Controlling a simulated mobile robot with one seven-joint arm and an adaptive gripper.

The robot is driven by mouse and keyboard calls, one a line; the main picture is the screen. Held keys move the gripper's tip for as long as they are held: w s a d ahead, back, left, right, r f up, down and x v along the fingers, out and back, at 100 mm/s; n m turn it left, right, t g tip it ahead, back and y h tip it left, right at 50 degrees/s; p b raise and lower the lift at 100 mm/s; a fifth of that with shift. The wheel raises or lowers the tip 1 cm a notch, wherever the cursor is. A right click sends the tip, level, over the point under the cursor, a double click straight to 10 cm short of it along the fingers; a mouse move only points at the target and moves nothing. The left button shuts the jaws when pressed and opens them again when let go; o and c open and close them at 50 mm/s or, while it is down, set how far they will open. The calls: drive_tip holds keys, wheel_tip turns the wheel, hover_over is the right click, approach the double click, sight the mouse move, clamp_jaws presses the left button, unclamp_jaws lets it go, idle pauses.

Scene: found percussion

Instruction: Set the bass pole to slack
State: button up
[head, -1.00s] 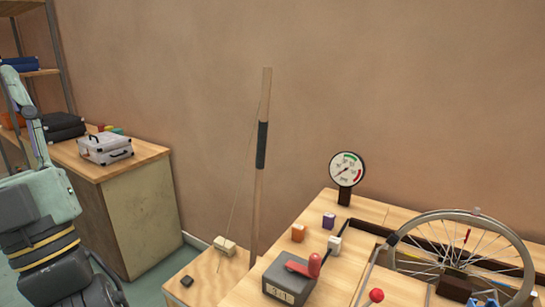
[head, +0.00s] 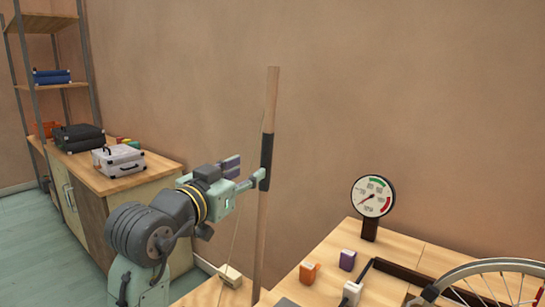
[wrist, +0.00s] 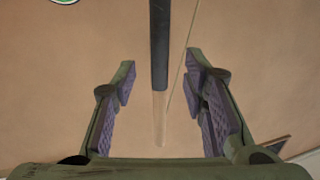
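The bass pole (head: 270,110) is a tall wooden stick with a dark grip sleeve (head: 266,162). It stands nearly upright against the wall's backdrop. A thin string (head: 235,235) runs beside it down to a pale block (head: 230,275). My gripper (head: 248,172) is at the height of the sleeve, on its left in the head view. In the wrist view my gripper (wrist: 160,75) is open, with the sleeve (wrist: 159,45) and bare wood (wrist: 160,115) visible between its spread fingers, apart from both. The string (wrist: 183,60) also shows between them. The pole's foot is hidden.
A round gauge (head: 371,196) with green and red zones stands on the bench (head: 430,260) to the right. A cabinet with cases (head: 118,160) stands behind at left.

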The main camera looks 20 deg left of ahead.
sight(263, 160)
drive_tip(key=w, duration=0.3)
drive_tip(key=w+d+p, duration=0.1)
drive_tip(key=w, duration=0.2)
drive_tip(key=w+p, duration=0.1)
drive_tip(key=w, duration=0.2)
drive_tip(key=shift+w+d, duration=0.25)
drive_tip(key=shift+w, duration=0.05)
drive_tip(key=shift+c, duration=0.5)
clamp_jaws()
